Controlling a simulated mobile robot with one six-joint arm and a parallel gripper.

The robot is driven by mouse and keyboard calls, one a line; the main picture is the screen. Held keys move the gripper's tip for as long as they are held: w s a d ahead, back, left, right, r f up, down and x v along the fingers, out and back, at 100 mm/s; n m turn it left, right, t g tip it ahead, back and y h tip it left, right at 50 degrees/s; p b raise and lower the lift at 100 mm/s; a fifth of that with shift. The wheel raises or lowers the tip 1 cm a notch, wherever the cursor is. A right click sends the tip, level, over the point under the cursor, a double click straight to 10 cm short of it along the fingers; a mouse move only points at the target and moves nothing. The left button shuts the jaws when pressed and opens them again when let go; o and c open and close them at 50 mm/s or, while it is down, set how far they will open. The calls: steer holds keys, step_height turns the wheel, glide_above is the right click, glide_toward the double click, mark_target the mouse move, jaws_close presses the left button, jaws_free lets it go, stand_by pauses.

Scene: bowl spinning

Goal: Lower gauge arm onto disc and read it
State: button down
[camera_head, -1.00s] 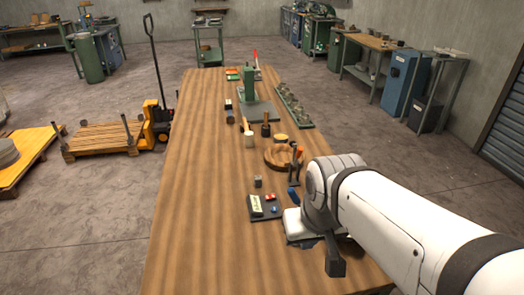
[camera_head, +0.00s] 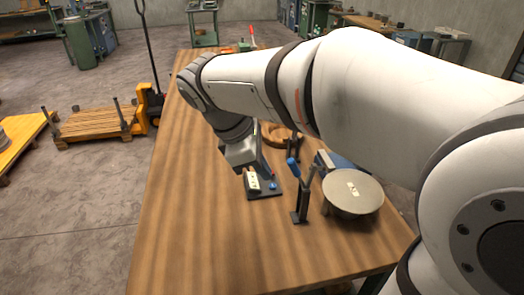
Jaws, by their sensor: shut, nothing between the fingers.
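A round grey disc (camera_head: 352,205) with a small white patch on top lies flat near the right edge of the table. Just left of it stands a dark upright post (camera_head: 301,205) on a small base, with a blue-ended lever (camera_head: 292,163) tilted up at its top. This looks like the gauge arm, raised and clear of the disc. My gripper (camera_head: 250,172) hangs left of the post, shut and empty, above or beside a small dark board. Its fingertips are small and partly lost against the board. No gauge reading is legible.
The dark board (camera_head: 268,192) carries a pale label and a blue piece. A wooden ring (camera_head: 285,137) is partly hidden behind my arm, which covers much of the table's far half. The wooden table's (camera_head: 200,225) front left is bare.

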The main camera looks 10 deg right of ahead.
steer(key=w+a+n+h+b, duration=0.2)
steer(key=w+a+n+h, duration=0.1)
steer(key=a+n, duration=0.2)
steer(key=w+d+f, duration=0.2)
steer(key=d+f, duration=0.3)
steer(key=d, duration=0.4)
steer(key=shift+d+n, duration=0.3)
steer(key=shift+d, duration=0.1)
steer(key=shift+d, duration=0.1)
steer(key=shift+d+r+y+p, duration=0.2)
steer(key=shift+r+y+p, duration=0.1)
steer(key=shift+y+p, duration=0.3)
